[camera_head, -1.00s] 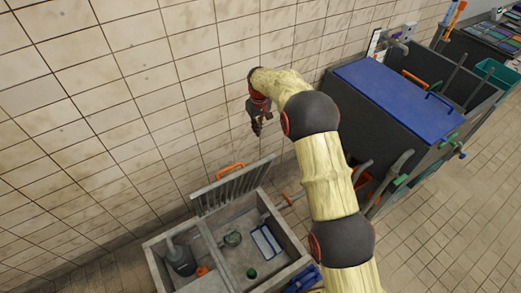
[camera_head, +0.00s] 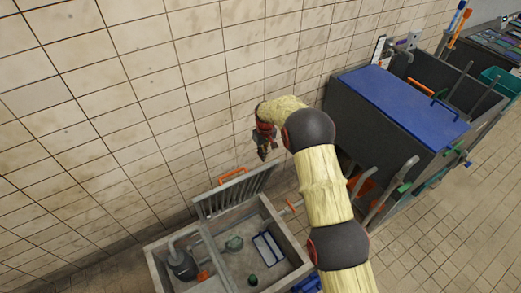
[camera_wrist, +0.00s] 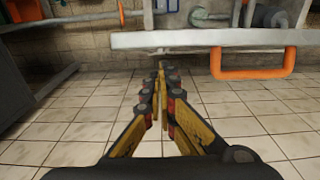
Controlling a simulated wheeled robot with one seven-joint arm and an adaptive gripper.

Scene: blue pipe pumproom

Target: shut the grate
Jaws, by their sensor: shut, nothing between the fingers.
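The grey slatted grate (camera_head: 235,192) stands raised and tilted along the wall side of the grey concrete basin (camera_head: 285,228). An orange handle (camera_head: 233,174) sits on its upper edge. In the wrist view, the grate's pale edge (camera_wrist: 190,39) runs across the top, with the orange handle (camera_wrist: 253,75) hanging below it at right. I see no contact with the grate.
The basin holds a grey pump (camera_head: 181,265), a green can (camera_head: 234,244) and a blue-and-white item (camera_head: 267,247). A dark tank with a blue lid (camera_head: 400,100) stands at right. The tiled wall (camera_head: 130,110) is close behind. Tiled floor is clear below my fingers.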

